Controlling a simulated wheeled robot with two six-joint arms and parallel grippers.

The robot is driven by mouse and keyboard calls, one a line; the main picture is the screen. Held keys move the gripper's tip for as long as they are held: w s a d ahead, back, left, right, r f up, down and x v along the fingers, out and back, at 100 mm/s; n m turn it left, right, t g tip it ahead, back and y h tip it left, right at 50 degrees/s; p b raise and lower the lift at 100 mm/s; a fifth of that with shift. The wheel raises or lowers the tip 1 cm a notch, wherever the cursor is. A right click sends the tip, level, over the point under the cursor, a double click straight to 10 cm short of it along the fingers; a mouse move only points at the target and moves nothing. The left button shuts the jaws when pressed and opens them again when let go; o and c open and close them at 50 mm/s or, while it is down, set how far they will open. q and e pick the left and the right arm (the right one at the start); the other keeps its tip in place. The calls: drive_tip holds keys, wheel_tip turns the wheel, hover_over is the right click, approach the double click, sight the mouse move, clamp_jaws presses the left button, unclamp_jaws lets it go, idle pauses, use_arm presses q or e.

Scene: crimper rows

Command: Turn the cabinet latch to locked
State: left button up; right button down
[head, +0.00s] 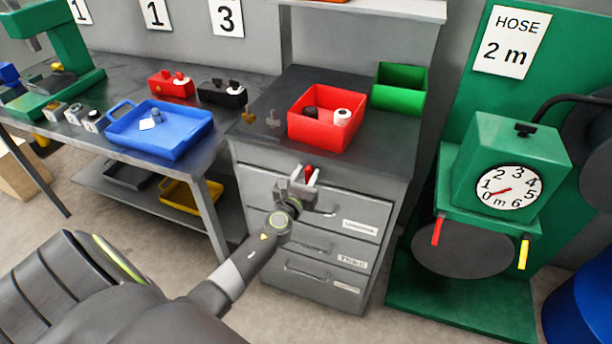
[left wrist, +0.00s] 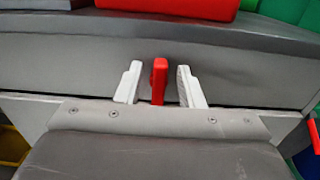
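The cabinet (head: 233,160) is grey with a dark top and several labelled drawers. Its latch (head: 309,170) is a small red handle at the front, just under the top edge. In the left wrist view the latch (left wrist: 159,80) stands upright. My left gripper (head: 305,176) is in front of the cabinet at the latch. In the left wrist view its two white fingertips (left wrist: 160,86) are apart, one on each side of the latch, with a gap on both sides. The base of the latch is hidden behind the gripper body. My right gripper is not in view.
A red bin (head: 318,138) with small items and a green bin (head: 389,97) stand on the cabinet top. A workbench with a blue tray (head: 165,145) is at left. A green hose machine (head: 520,145) with a dial and coloured handles stands at right.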

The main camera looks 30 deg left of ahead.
use_arm(q)
drive_tip(key=c, duration=0.7)
clamp_jaws()
drive_tip(key=shift+s+a+f+n+b, duration=0.1)
drive_tip(key=shift+a+f+n+b, duration=0.15)
drive_tip(key=shift+n+b, duration=1.95)
drive_tip(key=shift+s+a+f+n+b, duration=0.1)
drive_tip(key=shift+a+f+n+b, duration=0.35)
drive_tip(key=shift+n, duration=3.3)
drive_tip(key=shift+f+n+b, duration=0.1)
drive_tip(key=shift+n+b, duration=1.45)
drive_tip(key=shift+n, duration=1.4)
